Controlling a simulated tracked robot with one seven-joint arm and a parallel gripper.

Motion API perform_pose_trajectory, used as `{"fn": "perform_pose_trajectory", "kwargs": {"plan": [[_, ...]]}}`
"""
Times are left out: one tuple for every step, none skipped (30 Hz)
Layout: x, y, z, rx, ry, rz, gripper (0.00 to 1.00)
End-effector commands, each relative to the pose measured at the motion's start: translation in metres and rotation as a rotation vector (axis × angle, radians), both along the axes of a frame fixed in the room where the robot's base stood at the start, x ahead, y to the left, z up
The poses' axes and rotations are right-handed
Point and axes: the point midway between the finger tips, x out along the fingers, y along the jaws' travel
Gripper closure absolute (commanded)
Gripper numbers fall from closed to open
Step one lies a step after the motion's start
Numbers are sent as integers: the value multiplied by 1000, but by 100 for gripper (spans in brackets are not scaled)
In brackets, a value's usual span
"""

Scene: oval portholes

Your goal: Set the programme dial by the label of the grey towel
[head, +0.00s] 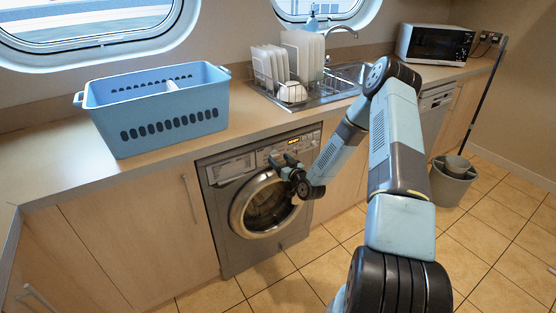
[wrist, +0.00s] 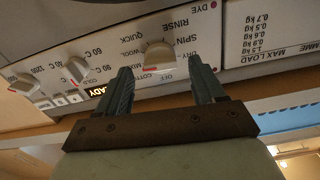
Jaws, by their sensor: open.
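The programme dial (wrist: 159,57) is a pale knob on the washing machine's panel in the wrist view. Printed words ring it, among them OFF, COTTON, WOOL, QUICK, SPIN, RINSE and DRY. A red mark shows by its lower edge near COTTON; which label the dial points to is hard to tell. My gripper (wrist: 160,63) is open, with one finger on either side of the dial; contact cannot be told. In the head view my gripper (head: 281,160) is at the front of the washing machine (head: 222,225), hiding part of its panel. No grey towel or its label is recognisable.
Two smaller knobs, one for temperature (wrist: 77,68) and one with numbers (wrist: 24,83), sit left of the dial beside a lit display (wrist: 97,91). A blue basket (head: 157,130) stands on the counter above. A dish rack (head: 280,85) and microwave (head: 436,44) are further right.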

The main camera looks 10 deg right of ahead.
Motion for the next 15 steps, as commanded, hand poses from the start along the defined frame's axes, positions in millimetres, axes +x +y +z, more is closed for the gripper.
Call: {"fn": "perform_pose_trajectory", "kwargs": {"plan": [[5,2,0,0,-1,1,31],[8,3,0,0,-1,0,31],[11,4,0,0,-2,0,31],[13,4,0,-1,-1,0,31],[14,5,0,0,0,0,31],[16,5,0,0,0,0,31],[17,6,0,0,1,0,31],[17,6,0,0,1,0,31],[18,6,0,0,1,0,31],[18,6,0,0,1,0,31],[18,6,0,0,1,0,31],[18,6,0,0,1,0,31],[18,6,0,0,1,0,31],[18,6,0,0,1,0,31],[18,6,0,0,1,0,31]]}}
